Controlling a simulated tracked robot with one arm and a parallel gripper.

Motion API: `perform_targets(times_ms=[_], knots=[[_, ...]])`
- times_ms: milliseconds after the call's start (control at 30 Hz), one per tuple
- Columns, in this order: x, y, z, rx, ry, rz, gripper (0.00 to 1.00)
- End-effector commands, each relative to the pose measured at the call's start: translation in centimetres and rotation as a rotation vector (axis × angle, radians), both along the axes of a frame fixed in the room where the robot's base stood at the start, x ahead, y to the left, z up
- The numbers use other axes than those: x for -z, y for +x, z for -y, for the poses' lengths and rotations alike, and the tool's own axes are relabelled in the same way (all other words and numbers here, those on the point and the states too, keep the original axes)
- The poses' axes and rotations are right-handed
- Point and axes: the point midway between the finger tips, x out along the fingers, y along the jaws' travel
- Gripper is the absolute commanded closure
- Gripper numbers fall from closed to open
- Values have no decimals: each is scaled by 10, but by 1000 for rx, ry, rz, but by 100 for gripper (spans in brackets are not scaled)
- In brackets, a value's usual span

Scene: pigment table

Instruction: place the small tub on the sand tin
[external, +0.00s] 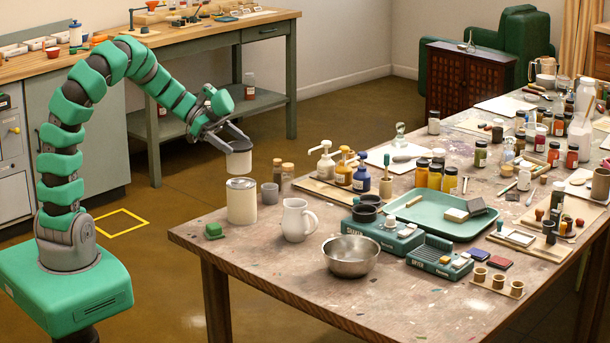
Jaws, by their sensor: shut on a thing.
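The small tub (239,164) is a short, pale cream cylinder. My gripper (232,143) is shut on it and holds it upright in the air above the near left corner of the table. The sand tin (241,204) is a taller cream cylinder with a grey metal top, standing upright on the table. The tub is almost directly above the tin, and a small gap shows between the tub's bottom and the tin's top. The far sides of the tub and the tin are hidden.
A grey cup (270,193) and small brown-capped jars (287,172) stand just right of the tin. The table's front left (255,265) is clear.

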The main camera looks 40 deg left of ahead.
Motion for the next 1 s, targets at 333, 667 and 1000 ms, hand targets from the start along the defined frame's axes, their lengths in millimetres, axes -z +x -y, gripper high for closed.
perform_targets(times_ms=[333, 667, 1000], knots=[[24, 5, 2, -1, -2, -1, 59], [35, 5, 1, -1, -1, 1, 59], [36, 5, 1, -1, -1, 1, 8]])
